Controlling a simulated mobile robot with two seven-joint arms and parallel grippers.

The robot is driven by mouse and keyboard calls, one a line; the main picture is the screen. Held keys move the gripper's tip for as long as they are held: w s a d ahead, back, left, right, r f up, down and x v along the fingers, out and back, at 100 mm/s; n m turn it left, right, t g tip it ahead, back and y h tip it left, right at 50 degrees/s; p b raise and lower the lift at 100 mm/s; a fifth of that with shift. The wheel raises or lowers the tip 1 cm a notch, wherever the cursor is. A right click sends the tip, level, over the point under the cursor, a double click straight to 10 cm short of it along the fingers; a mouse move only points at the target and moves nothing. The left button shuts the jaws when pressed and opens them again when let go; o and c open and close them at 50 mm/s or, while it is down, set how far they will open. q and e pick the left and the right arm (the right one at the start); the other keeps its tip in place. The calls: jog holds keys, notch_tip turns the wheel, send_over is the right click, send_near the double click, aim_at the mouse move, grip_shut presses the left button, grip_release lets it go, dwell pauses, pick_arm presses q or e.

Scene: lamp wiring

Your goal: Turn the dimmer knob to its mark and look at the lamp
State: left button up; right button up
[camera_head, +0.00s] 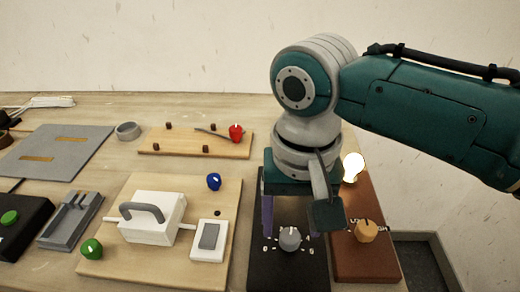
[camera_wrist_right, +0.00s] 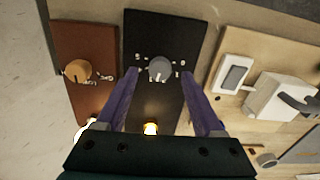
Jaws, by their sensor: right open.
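A grey knob (camera_head: 290,238) with a white pointer line sits on a black panel (camera_head: 275,272), with small white marks around it. It also shows in the right wrist view (camera_wrist_right: 160,68). My right gripper (camera_wrist_right: 157,75) is open, its purple fingers around the grey knob's position in that view; contact cannot be told. A second, orange knob (camera_head: 366,230) sits on a brown panel (camera_head: 362,268) to the right. A bulb (camera_head: 353,167) glows at the brown panel's back. A warm glowing lamp (camera_wrist_right: 150,128) on the black panel shows in the wrist view. My left gripper is not in view.
Left of the panels, a wooden board (camera_head: 120,262) carries a white box with a grey handle and a white switch (camera_head: 208,240). Blue (camera_head: 214,181) and green (camera_head: 91,249) knobs are nearby. A board with a red piece (camera_head: 236,132) lies behind.

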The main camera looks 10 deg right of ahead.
aim_at(290, 238)
jog(key=shift+f, duration=1.2)
grip_shut()
